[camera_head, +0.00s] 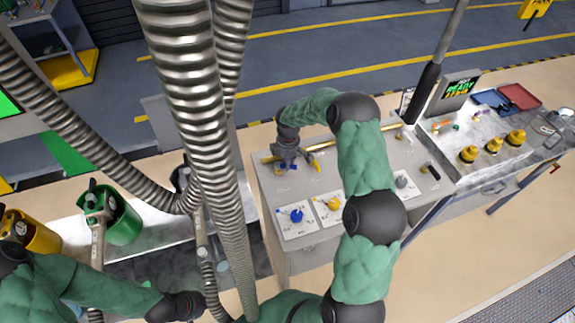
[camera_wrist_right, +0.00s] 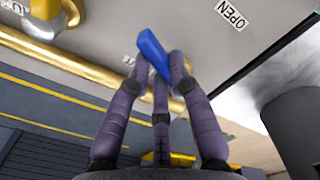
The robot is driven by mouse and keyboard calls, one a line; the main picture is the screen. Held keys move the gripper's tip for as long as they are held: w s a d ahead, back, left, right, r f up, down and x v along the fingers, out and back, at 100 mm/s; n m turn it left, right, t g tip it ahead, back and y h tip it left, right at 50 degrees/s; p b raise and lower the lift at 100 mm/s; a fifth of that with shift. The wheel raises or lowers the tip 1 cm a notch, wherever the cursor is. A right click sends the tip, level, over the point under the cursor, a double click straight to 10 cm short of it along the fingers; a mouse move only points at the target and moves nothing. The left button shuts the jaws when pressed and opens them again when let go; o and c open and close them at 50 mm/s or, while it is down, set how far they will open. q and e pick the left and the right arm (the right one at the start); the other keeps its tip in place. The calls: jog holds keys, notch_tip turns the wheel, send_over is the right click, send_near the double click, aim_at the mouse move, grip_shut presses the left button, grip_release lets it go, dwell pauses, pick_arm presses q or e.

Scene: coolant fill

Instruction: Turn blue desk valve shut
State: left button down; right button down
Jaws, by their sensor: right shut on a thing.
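The blue desk valve lever (camera_wrist_right: 153,55) lies between the fingers of my right gripper (camera_wrist_right: 160,62), which is shut on it. The lever is tilted in the right wrist view, and an OPEN label (camera_wrist_right: 231,14) is on the desk surface at right. In the head view my right gripper (camera_head: 290,158) is at the desk's back left, by the brass pipe, with a small bit of the blue lever (camera_head: 292,167) showing below it. The valve's body is mostly hidden by the gripper. The dark end of my left arm (camera_head: 178,306) shows at the bottom; its fingers cannot be made out.
The desk (camera_head: 290,255) also bears a blue knob (camera_head: 297,215), a yellow knob (camera_head: 334,204) and a yellow lever (camera_head: 315,163). Thick ribbed hoses (camera_head: 190,100) hang at left. A workbench (camera_head: 480,180) with yellow-topped fittings adjoins at right.

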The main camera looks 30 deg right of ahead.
jog(key=n, duration=0.1)
jog(key=w+n, duration=0.1)
jog(key=n, duration=0.2)
jog(key=shift+w+d+n, duration=0.3)
jog(key=shift+n, duration=0.1)
jog(key=shift+w, duration=0.1)
dwell(0.4)
jog(key=c, duration=1.1)
grip_release()
notch_tip(320, 180, up, 12)
